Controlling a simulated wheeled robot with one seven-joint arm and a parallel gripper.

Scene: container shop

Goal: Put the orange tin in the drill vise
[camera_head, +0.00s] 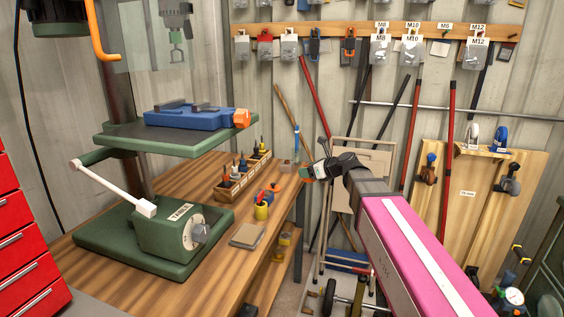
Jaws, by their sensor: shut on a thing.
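The blue drill vise (190,119) sits on the green drill press table (160,139) at the left, with an orange part at its right end. My gripper (308,172) is at the end of the pink arm, near the middle of the view, to the right of the vise and beyond the bench's right edge.
The wooden bench (220,262) holds a rack of small tools (243,176), a yellow cup (261,211) and a grey block (246,236). The drill press's white-knobbed lever (112,187) juts below its table. Red drawers (25,250) stand at left. Floor shows right of the bench.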

